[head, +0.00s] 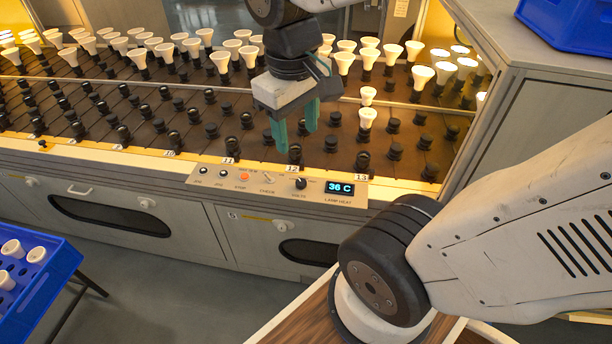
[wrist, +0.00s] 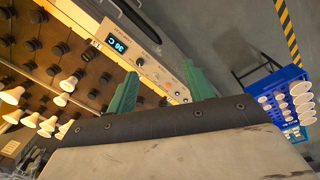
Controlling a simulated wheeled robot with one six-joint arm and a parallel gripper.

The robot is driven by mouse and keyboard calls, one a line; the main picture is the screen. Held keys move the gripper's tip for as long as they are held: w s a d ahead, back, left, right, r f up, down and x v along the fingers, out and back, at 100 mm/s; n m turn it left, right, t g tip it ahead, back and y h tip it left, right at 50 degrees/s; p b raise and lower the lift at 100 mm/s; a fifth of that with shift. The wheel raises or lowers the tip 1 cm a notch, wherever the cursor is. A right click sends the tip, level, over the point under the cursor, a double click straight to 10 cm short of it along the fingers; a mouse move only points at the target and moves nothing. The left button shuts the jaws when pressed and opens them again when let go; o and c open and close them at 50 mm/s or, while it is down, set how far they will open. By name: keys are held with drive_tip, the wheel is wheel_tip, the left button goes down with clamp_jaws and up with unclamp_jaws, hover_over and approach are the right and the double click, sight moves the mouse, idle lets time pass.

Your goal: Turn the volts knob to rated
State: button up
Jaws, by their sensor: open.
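The volts knob (head: 300,183) is a small black knob on the grey control panel (head: 225,183), left of the display (head: 341,188) that reads 36 C. Its exact setting is too small to tell. In the wrist view the knob (wrist: 140,61) shows beside the lit display (wrist: 119,45), between the fingers and beyond their tips. My gripper (head: 296,137) is open and empty, with green fingers pointing down above the socket rows, behind and above the panel in the head view. In the wrist view its two fingers (wrist: 162,80) stand wide apart, clear of the panel.
White bulbs (head: 365,117) and black sockets (head: 247,149) fill the sloped rack behind the panel. A red button (head: 244,177) and a check switch (head: 268,176) sit left of the knob. A blue crate (head: 45,290) with bulbs stands at lower left. Another blue crate (head: 572,22) is upper right.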

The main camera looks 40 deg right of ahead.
drive_tip(key=w+d+f+n+g, duration=0.1)
drive_tip(key=w+d+f+n, duration=0.1)
drive_tip(key=w+d+f, duration=0.35)
drive_tip(key=n+g+h, duration=0.2)
drive_tip(key=n+g, duration=0.1)
drive_tip(key=n, duration=0.1)
hover_over(301, 182)
drive_tip(key=w+a, duration=0.2)
drive_tip(key=w, duration=0.1)
wheel_tip(301, 182, down, 19)
drive_tip(key=shift+n, duration=0.3)
drive_tip(key=x, duration=0.8)
drive_tip(key=shift+a, duration=0.2)
drive_tip(key=shift+d+f, duration=0.1)
drive_tip(key=shift+f, duration=0.25)
drive_tip(key=c, duration=1)
